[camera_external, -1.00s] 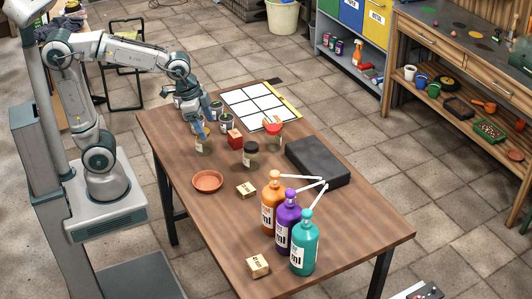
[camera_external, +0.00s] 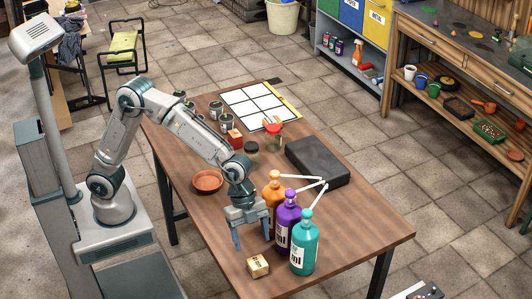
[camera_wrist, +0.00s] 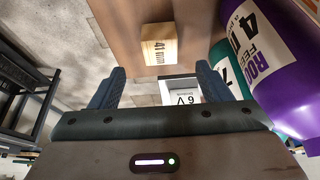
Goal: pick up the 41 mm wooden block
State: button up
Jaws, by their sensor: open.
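The wooden block (camera_external: 258,265) is a small pale cube with print on its side, near the table's front left edge. In the wrist view the wooden block (camera_wrist: 158,45) shows "41 mm" on its face, beyond the fingertips and roughly centred between them. My gripper (camera_external: 253,240) is open and empty. It points down above the table, just behind the block and apart from it. In the wrist view both blue fingers of my gripper (camera_wrist: 161,76) are spread wide.
An orange bottle (camera_external: 275,184), a purple bottle (camera_external: 288,222) and a teal bottle (camera_external: 305,245) stand close on the right of my gripper. A terracotta dish (camera_external: 207,180), a black case (camera_external: 318,161) and several jars are farther back. The table's front edge is near the block.

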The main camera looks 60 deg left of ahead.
aim_at(257, 262)
jog(key=x, duration=0.9)
jog(key=shift+d+r, duration=0.1)
jog(key=c, duration=1.1)
